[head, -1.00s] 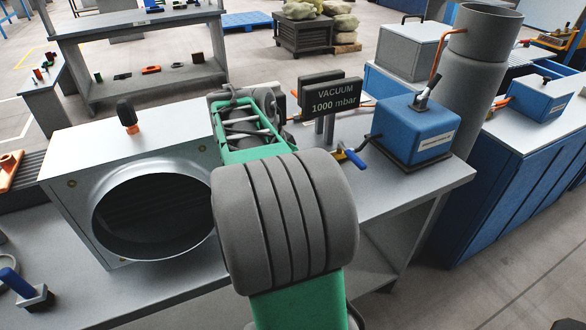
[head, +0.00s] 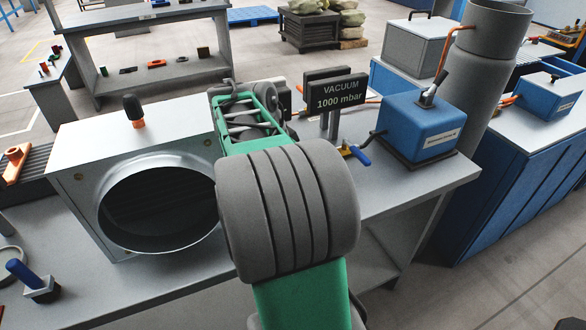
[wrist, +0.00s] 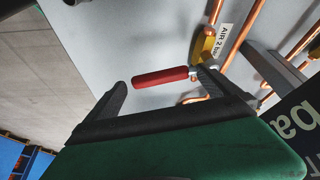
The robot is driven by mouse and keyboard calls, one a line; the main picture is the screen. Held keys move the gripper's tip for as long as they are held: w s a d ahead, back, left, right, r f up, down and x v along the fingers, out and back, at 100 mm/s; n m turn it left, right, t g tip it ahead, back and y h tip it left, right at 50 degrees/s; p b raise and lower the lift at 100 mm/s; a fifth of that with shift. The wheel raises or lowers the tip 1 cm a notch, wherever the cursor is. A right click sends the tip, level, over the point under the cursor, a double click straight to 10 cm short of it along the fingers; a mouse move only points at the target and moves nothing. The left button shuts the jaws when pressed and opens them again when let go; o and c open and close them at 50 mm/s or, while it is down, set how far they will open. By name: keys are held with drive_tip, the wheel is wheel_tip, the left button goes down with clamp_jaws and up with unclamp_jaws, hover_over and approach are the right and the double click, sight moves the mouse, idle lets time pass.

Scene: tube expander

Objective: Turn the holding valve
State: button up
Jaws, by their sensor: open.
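A red valve handle (wrist: 160,77) lies roughly level in the wrist view, joined to a brass valve body with a yellow tag (wrist: 208,46) reading "AIR 2 bar". My gripper (wrist: 161,84) is open, its two dark fingers on either side of the handle in the picture. I cannot tell whether they touch it. In the head view my arm hides the gripper and the red handle. A blue valve lever (head: 357,154) shows right of my arm, under the sign (head: 338,95) reading "VACUUM 1000 mbar". No label names the holding valve.
A metal box (head: 75,150) with a round opening stands left of my arm on the bench (head: 405,185). A blue unit (head: 415,125) stands on the right. Copper pipes (wrist: 242,38) run beside the valve. A dark sign (wrist: 295,130) is close on the right of my gripper.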

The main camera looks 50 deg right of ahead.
wheel_tip(320, 180, up, 3)
drive_tip(key=shift+r+p, duration=0.1)
drive_tip(key=shift+p, duration=0.2)
drive_tip(key=s+a+r+p, duration=0.2)
drive_tip(key=s+a+r, duration=0.7)
drive_tip(key=s, duration=0.1)
drive_tip(key=shift+a+r+p, duration=0.4)
